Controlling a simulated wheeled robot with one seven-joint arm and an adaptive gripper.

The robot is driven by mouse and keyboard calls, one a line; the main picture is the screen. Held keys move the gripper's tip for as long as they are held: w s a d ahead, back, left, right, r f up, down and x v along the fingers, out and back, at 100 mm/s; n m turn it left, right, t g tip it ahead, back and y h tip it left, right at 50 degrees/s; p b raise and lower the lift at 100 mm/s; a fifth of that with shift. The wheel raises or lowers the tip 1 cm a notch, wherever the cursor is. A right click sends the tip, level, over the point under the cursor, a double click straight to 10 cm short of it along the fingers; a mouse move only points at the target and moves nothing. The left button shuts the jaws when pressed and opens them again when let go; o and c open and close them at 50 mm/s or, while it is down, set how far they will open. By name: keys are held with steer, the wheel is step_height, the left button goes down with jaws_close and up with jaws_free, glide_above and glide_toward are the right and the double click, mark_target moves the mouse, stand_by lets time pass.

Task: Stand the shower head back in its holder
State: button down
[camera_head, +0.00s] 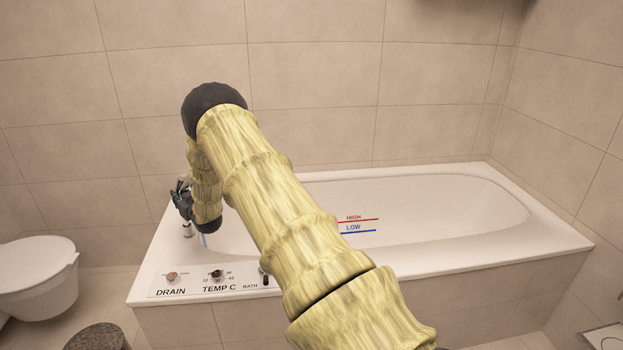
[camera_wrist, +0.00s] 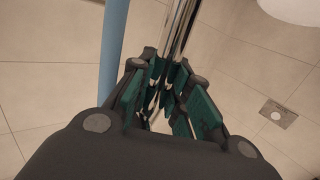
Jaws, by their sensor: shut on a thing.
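My gripper (camera_head: 182,199) is above the left rim of the bathtub (camera_head: 148,278) in the head view. In the wrist view its teal-padded fingers (camera_wrist: 168,88) are closed around a chrome shaft (camera_wrist: 181,22), which I take to be the shower head's handle. The shaft runs up out of the picture, so the spray end is not visible. A small chrome fitting (camera_head: 187,231) stands on the tub rim just below the gripper. It may be the holder; I cannot tell whether the shower head touches it.
A blue tube-like strip (camera_wrist: 113,45) passes left of the fingers. The rim carries a drain knob (camera_head: 172,276), a temperature knob (camera_head: 217,274) and a bath lever (camera_head: 265,277). A white toilet (camera_head: 38,275) stands left. The tub's right side is clear.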

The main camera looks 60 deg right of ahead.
steer(key=shift+f+b, duration=1.45)
steer(key=shift+f, duration=1.1)
stand_by(0.9)
steer(key=c, duration=1.3)
jaws_free()
steer(key=shift+o, duration=0.2)
steer(key=shift+s, duration=0.1)
steer(key=f+v, duration=0.1)
steer(key=v, duration=1)
steer(key=shift+s+a+r, duration=0.2)
steer(key=shift+s+r, duration=0.2)
steer(key=shift+r, duration=0.1)
